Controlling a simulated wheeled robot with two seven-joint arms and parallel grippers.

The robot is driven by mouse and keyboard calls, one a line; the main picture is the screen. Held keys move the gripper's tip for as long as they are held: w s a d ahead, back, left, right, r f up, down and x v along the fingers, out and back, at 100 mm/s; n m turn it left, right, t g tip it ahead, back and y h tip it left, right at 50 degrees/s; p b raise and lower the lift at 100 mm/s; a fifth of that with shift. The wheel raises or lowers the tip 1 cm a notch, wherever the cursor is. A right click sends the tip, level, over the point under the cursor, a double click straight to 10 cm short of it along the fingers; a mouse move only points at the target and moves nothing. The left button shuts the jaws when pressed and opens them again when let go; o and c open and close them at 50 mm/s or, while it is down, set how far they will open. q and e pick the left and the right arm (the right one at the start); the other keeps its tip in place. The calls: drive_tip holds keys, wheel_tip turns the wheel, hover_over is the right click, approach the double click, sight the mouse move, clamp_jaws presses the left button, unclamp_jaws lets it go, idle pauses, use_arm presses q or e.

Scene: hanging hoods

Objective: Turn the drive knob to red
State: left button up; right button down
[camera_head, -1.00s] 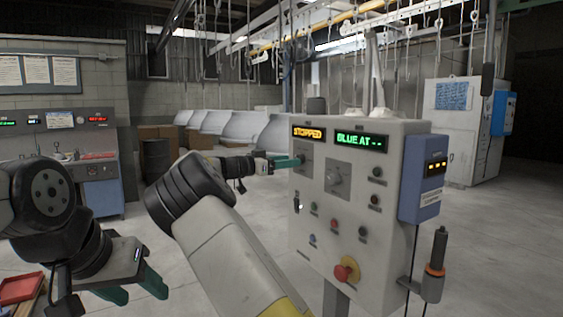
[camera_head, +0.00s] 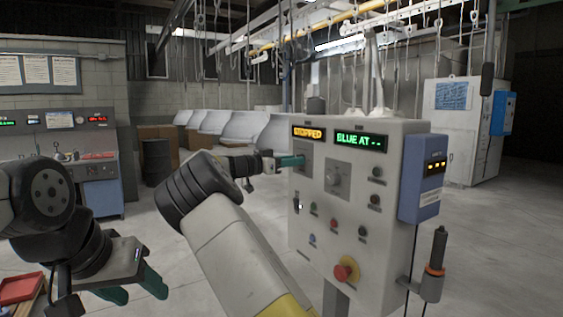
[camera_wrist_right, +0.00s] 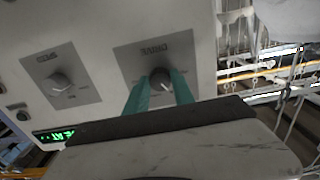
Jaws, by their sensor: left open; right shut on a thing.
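The drive knob (camera_wrist_right: 160,79) is a dark round knob on a grey plate marked DRIVE, seen in the right wrist view. My right gripper (camera_wrist_right: 160,90) has its green fingers on both sides of the knob, shut on it. In the head view my right gripper (camera_head: 291,161) meets the left part of the control panel (camera_head: 318,220), and the knob is hidden there. The orange display (camera_head: 309,133) above it seems to read STOPPED. My left gripper (camera_head: 135,290) is open and empty at the lower left, away from the panel.
The speed knob (camera_wrist_right: 60,82) sits beside the drive plate and also shows in the head view (camera_head: 333,179). The green display (camera_head: 359,141) reads BLUE AT --. A red stop button (camera_head: 345,270) juts out low on the panel. A red tray (camera_head: 20,289) stands at the lower left.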

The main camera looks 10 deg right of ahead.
drive_tip(key=shift+n, duration=0.3)
drive_tip(key=n, duration=1.1)
drive_tip(key=shift+n, duration=0.3)
idle(0.4)
drive_tip(key=c, duration=1.1)
unclamp_jaws()
drive_tip(key=v, duration=0.8)
